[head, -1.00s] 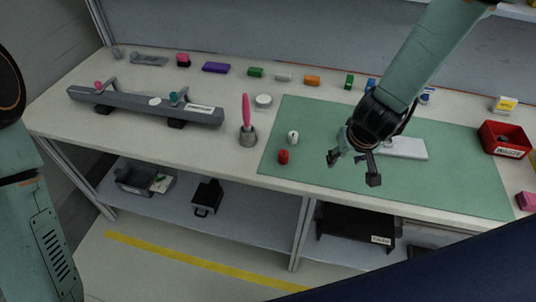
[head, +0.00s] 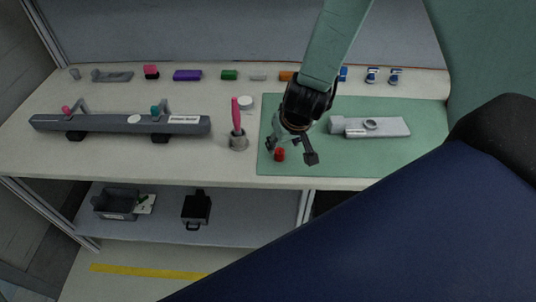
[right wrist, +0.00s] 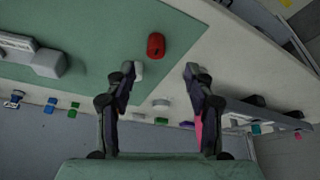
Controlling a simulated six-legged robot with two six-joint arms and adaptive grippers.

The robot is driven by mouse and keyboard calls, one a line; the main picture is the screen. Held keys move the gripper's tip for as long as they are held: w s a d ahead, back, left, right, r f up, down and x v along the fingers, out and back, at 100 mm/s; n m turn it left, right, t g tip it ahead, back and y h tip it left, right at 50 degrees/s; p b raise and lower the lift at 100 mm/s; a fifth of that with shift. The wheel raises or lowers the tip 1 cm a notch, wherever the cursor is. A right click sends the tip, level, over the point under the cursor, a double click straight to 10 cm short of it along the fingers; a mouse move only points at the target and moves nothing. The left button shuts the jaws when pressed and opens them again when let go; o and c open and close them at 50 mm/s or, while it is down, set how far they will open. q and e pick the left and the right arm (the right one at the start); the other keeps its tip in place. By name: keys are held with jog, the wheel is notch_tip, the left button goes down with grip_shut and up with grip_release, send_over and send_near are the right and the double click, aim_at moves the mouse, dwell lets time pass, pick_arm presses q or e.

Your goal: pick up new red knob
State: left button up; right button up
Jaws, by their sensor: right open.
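The red knob (head: 279,154) stands on the green mat (head: 375,163) near its left front corner. It also shows in the right wrist view (right wrist: 156,45), above and between the fingertips. My right gripper (head: 291,152) is open and empty, close to the red knob in the head view. In the right wrist view the gripper (right wrist: 160,70) has its fingers spread, with the knob apart from both. A small white knob (right wrist: 138,69) shows beside the picture-left fingertip, partly hidden by it. My left gripper is not in view.
A grey module (head: 370,127) lies on the mat to the right. A cup with a pink-handled tool (head: 238,142) stands left of the mat, with a white round piece (head: 245,103) behind. A long grey bar fixture (head: 120,124) is further left. Several coloured blocks line the back.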

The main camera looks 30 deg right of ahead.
aim_at(281, 151)
jog(key=f, duration=0.1)
jog(key=w+d+f+b, duration=0.1)
jog(key=f, duration=0.1)
jog(key=shift+w+d+f+m, duration=0.15)
jog(key=shift+w+f+m, duration=0.05)
jog(key=shift+f+m, duration=0.1)
jog(key=w+f, duration=0.1)
jog(key=f+b, duration=0.1)
jog(key=shift+w+a+f+b, duration=0.2)
jog(key=shift+w+f+b, duration=0.1)
jog(key=shift+w+f, duration=0.25)
jog(key=shift+f, duration=0.15)
jog(key=shift+d+f, duration=0.15)
jog(key=shift+d, duration=0.25)
jog(key=shift+a+r, duration=0.2)
jog(key=shift+a, duration=0.15)
jog(key=c, duration=0.4)
jog(key=shift+d+f, duration=0.1)
jog(key=shift+d, duration=0.1)
jog(key=c, duration=0.5)
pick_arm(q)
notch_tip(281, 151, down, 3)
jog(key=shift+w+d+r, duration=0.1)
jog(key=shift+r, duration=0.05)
